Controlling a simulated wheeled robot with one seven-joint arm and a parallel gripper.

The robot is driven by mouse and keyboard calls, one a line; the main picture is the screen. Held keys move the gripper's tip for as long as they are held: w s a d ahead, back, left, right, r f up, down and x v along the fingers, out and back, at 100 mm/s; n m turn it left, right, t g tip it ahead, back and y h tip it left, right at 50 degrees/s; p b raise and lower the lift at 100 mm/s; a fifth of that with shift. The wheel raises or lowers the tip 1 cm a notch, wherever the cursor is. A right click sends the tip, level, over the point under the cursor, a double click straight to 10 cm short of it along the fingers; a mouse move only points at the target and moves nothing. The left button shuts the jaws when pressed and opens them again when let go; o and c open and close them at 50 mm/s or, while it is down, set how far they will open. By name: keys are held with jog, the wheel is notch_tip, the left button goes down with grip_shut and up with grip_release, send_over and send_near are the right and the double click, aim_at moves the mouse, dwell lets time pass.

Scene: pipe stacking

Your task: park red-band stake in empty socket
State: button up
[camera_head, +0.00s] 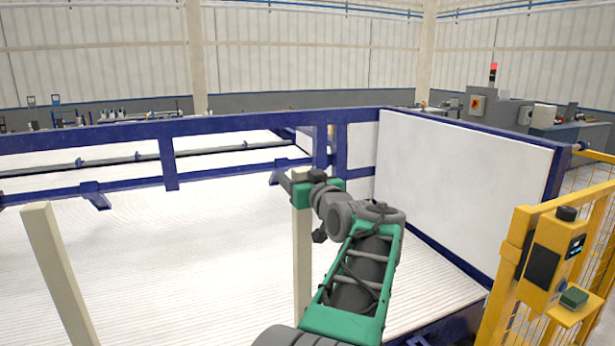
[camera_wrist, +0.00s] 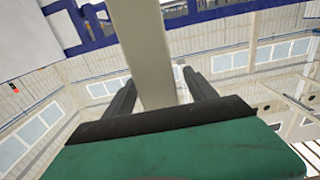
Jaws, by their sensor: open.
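A cream square stake (camera_head: 302,255) stands upright near the middle of the head view, with my gripper (camera_head: 284,182) at its upper end. In the wrist view, a cream stake (camera_wrist: 145,45) passes between the two dark fingers of my gripper (camera_wrist: 158,76). The fingers are open, with a visible gap on each side of the stake. A second cream stake (camera_head: 60,275) stands at the lower left, leaning slightly in the picture. No red band shows on either stake in these views. No socket is visible; the lower ends of both stakes are out of view or hidden.
A blue frame rail (camera_head: 240,127) runs behind the stakes around a wide white ribbed bed (camera_head: 190,250). A white panel (camera_head: 460,190) stands to the right of my arm. A yellow fence with a control box (camera_head: 553,250) is at the lower right.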

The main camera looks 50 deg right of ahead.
jog(key=shift+x, duration=1.1)
jog(key=shift+s, duration=0.1)
grip_shut()
notch_tip(320, 180, up, 21)
jog(key=p, duration=0.9)
dwell(1.0)
jog(key=shift+r, duration=0.1)
